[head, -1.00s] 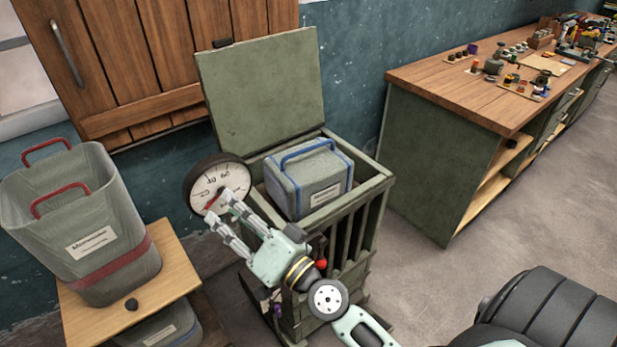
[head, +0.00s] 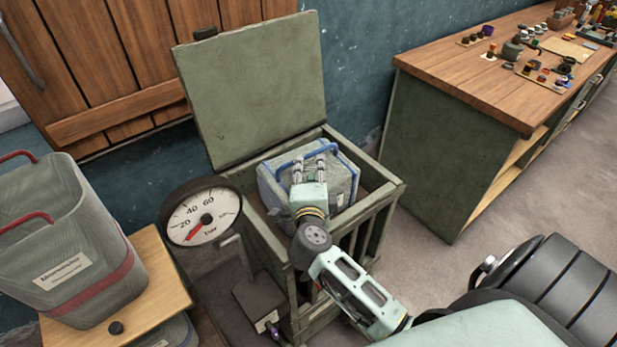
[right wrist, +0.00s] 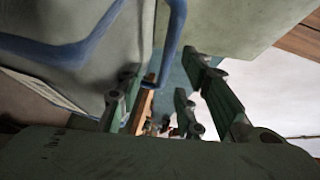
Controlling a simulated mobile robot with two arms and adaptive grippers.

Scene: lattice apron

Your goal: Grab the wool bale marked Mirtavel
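A grey bale with blue edging and a blue handle (head: 291,158) sits in the green slatted crate (head: 388,192), whose lid (head: 255,85) stands open. Its label is mostly hidden behind my right gripper and I cannot read it. My right gripper (head: 309,164) is over the bale, its fingers pointing toward the blue handle. In the right wrist view the fingers (right wrist: 160,82) are apart, with the blue handle (right wrist: 172,40) showing across the gap and the bale (right wrist: 80,55) at left. I cannot tell whether they touch the handle. My left gripper is out of view.
A round dial gauge (head: 203,217) stands close at the crate's left front. A grey bin with red handles (head: 60,240) and a blurred label stands on a small wooden table (head: 170,275). A workbench (head: 450,75) with small parts is at right. Floor between crate and bench is free.

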